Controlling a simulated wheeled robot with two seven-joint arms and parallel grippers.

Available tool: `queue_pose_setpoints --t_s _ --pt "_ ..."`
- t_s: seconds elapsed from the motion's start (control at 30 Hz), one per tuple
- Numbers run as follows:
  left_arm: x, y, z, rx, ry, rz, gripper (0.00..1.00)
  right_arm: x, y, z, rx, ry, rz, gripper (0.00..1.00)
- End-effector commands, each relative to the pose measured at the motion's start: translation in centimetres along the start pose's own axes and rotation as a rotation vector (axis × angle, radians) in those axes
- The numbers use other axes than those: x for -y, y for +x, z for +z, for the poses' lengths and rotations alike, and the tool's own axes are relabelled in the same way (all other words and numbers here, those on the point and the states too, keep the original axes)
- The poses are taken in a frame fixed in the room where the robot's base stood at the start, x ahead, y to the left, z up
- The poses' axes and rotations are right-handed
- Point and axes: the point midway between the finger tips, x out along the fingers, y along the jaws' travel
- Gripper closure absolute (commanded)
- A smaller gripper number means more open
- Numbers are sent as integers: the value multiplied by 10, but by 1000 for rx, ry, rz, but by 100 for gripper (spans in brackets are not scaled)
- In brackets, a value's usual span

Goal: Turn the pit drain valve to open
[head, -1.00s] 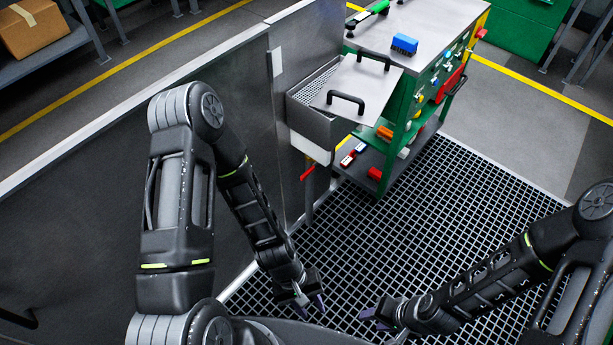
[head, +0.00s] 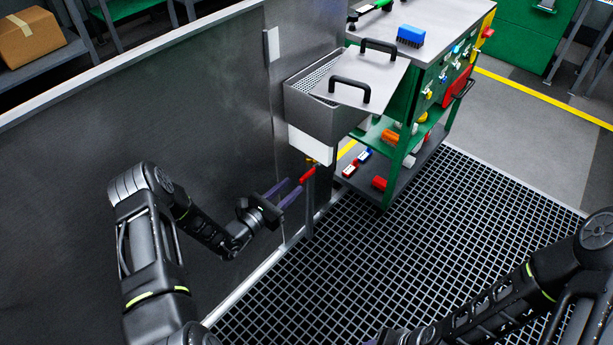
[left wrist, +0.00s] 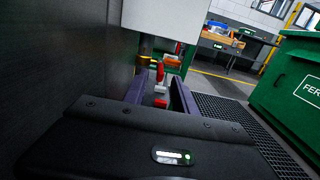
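The drain valve's red lever (head: 308,174) sits low by the pit wall, under the grey box, with a brass-coloured body (head: 311,161) at its upper end. The lever slants in the head view. My left gripper (head: 287,193) is open, with purple fingers pointing at the lever; the fingertips are close to its lower end, and I cannot tell whether they touch. In the left wrist view, red parts (left wrist: 160,72) show between the spread fingers (left wrist: 160,92). My right gripper (head: 375,341) is almost wholly cut off at the bottom edge of the head view.
The metal wall (head: 150,130) runs close along my left arm. A grey box (head: 318,110) with a handled lid hangs above the valve. A green cart (head: 400,155) with brushes and blocks stands to its right. The grating floor (head: 400,250) is clear.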

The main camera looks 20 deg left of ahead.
Motion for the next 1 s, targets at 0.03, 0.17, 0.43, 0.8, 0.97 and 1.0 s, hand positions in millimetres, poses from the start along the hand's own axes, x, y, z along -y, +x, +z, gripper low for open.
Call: queue_pose_setpoints --t_s 0.03,0.17,0.43,0.8,0.97,1.0 --pt "0 0 0 0 0 -1 67 0 0 0 0 0 0 62" --pt "1 2 0 -1 0 -3 67 0 0 0 0 0 0 62" --pt "2 31 -1 0 1 -6 67 -2 4 0 0 1 0 62" --pt "2 76 -1 -2 0 -6 67 -4 10 0 0 1 0 62" --pt "2 78 0 -3 -1 -4 67 -4 10 0 0 1 0 62" --pt "2 78 0 -3 -1 -4 67 -4 10 0 0 1 0 62"
